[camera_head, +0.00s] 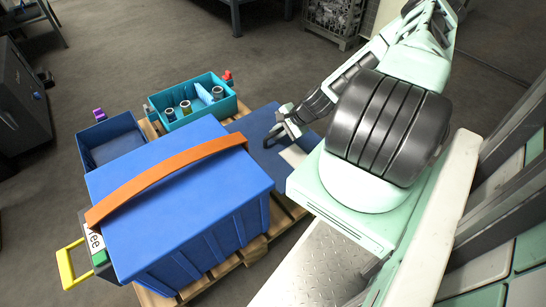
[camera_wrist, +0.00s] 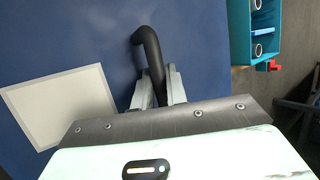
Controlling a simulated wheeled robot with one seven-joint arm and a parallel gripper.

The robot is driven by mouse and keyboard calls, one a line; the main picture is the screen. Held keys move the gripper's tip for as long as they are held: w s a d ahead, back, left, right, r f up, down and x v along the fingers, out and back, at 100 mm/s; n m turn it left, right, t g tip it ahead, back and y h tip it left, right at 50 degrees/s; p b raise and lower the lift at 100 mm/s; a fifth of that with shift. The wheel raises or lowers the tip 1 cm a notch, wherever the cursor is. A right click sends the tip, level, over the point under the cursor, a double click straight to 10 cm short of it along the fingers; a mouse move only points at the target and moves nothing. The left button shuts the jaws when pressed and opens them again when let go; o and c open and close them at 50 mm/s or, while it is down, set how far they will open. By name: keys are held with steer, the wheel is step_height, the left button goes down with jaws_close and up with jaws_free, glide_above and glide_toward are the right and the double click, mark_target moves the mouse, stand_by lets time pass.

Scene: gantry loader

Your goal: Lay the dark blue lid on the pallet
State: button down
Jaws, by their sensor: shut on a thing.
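The dark blue lid (camera_head: 258,122) is a flat panel with a pale square label and a black bent handle. My gripper (camera_head: 284,126) is shut on that handle. In the wrist view the lid (camera_wrist: 70,40) fills the left and middle, and my gripper's fingers (camera_wrist: 157,85) close around the handle (camera_wrist: 147,42). The wooden pallet (camera_head: 255,250) shows at its front right edge, mostly hidden under bins. The lid is over its right back part, beside the big blue box. I cannot tell whether the lid touches the pallet.
A large blue box (camera_head: 200,240) with an orange strap (camera_head: 165,172) stands on the pallet. A teal bin (camera_head: 190,110) with cylindrical parts is behind it, and shows in the wrist view (camera_wrist: 240,30). A smaller blue bin (camera_head: 108,135) is at left. Grey floor lies open beyond.

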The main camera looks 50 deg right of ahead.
step_height(320, 180, down, 9)
steer(key=b, duration=0.7)
steer(key=shift+w+f, duration=0.15)
steer(key=shift+f, duration=0.1)
step_height(320, 180, down, 5)
steer(key=b, duration=0.5)
steer(key=shift+f+b, duration=0.75)
steer(key=shift+f, duration=0.55)
steer(key=shift+a+r+p, duration=0.1)
steer(key=shift+p, duration=0.75)
steer(key=shift+f, duration=0.2)
stand_by(0.4)
steer(key=shift+f, duration=0.35)
steer(key=c, duration=1.3)
jaws_free()
